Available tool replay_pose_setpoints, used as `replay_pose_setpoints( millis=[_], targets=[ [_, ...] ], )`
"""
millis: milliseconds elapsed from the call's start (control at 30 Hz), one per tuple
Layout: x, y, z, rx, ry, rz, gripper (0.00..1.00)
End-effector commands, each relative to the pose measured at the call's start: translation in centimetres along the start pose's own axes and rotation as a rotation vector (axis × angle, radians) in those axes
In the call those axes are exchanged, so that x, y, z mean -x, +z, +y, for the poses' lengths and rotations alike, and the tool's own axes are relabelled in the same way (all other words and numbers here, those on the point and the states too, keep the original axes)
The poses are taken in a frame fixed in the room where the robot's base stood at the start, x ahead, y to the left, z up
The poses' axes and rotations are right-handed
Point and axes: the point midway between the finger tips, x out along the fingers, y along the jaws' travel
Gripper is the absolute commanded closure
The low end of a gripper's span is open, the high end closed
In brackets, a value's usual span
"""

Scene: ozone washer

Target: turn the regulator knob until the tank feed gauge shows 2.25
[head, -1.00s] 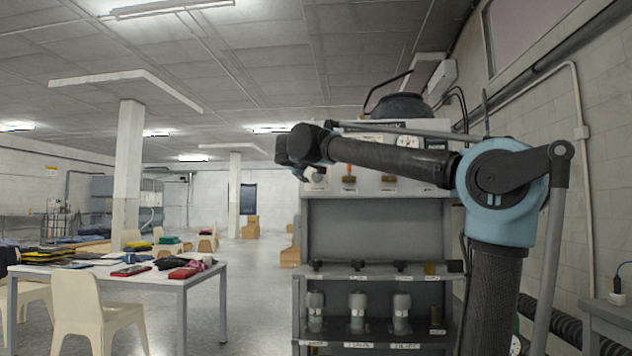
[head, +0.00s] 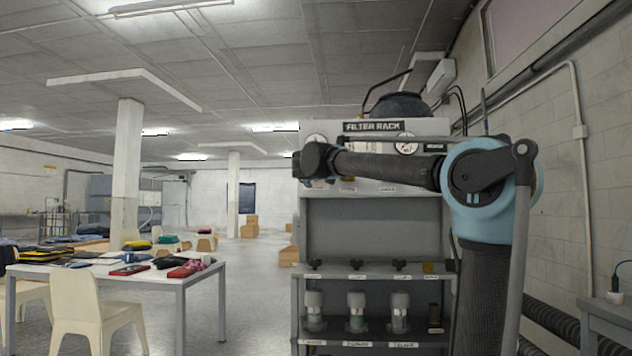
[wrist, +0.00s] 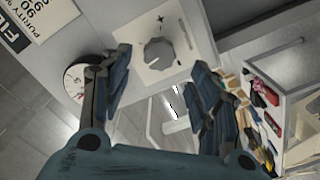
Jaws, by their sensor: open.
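In the wrist view a grey, lobed knob (wrist: 165,54) sits on a pale plate with a plus mark beside it. My gripper (wrist: 161,60) is open, with one dark finger to either side of the knob in the picture. I see no clear contact, and the depth gap is hard to judge. A round white gauge (wrist: 76,80) is partly hidden behind the left finger; its reading is not legible. In the head view a round gauge (head: 405,144) shows on the filter rack (head: 375,230), too small to read. My arm covers part of the rack front there.
The rack shelves hold several capped canisters (head: 357,312). A table (head: 170,274) with folded cloths and a cream chair (head: 85,305) stand at the left. A grey side table (head: 608,318) is at the right edge. Open floor lies between table and rack.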

Motion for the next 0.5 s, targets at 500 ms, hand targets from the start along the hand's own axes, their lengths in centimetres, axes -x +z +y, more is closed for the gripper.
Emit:
replay_pose_setpoints(
  millis=[500],
  targets=[
    [-7.2, 0.0, 0.0, 0.0, 0.0, 0.0, 0.44]
  ],
)
